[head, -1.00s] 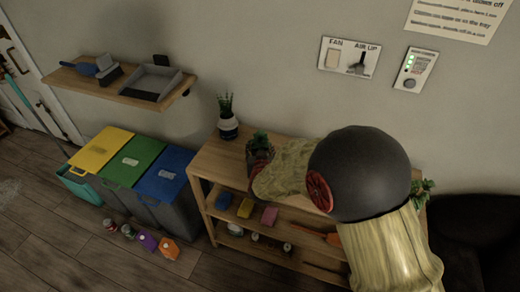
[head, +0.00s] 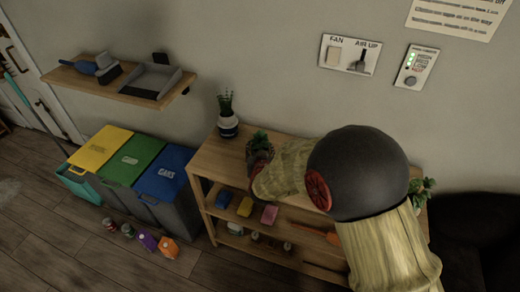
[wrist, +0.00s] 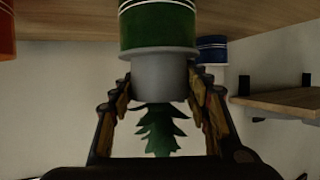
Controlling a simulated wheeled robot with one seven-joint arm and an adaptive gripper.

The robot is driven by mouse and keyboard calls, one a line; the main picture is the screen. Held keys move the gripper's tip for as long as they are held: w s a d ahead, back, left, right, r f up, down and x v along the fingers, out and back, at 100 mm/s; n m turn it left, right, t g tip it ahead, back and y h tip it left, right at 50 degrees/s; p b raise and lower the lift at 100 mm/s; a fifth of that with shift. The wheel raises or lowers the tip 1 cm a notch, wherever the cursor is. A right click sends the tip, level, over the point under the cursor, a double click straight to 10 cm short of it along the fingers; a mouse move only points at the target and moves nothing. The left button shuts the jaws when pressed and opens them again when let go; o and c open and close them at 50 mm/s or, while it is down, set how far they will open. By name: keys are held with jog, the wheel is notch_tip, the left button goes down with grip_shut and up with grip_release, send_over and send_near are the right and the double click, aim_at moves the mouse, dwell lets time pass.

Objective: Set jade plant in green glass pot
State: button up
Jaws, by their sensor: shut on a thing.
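The jade plant (wrist: 160,128) shows green leaves and sits in a plain grey pot (wrist: 160,78). The wrist view is upside down, so its leaves point down there. My gripper (wrist: 158,88) is shut on the grey pot, with one finger on each side. The green glass pot (wrist: 158,25), with pale bands, stands on the wooden top directly beneath the grey pot. The two are in line; I cannot tell how deep the grey pot sits in it. In the head view the plant (head: 260,142) shows at my gripper (head: 259,160), and the green pot is largely hidden.
A potted plant (head: 228,117) stands left on the wooden shelf unit (head: 210,155); another plant (head: 424,187) is partly behind my arm. A blue pot (wrist: 212,49) and an orange pot (wrist: 6,30) flank the green one. A wall shelf (head: 120,80) hangs left above bins.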

jog(key=o, duration=0.8)
jog(key=shift+o, duration=0.7)
jog(key=shift+f, duration=0.1)
jog(key=shift+s, duration=0.1)
jog(key=v, duration=1.1)
jog(key=shift+s, duration=0.4)
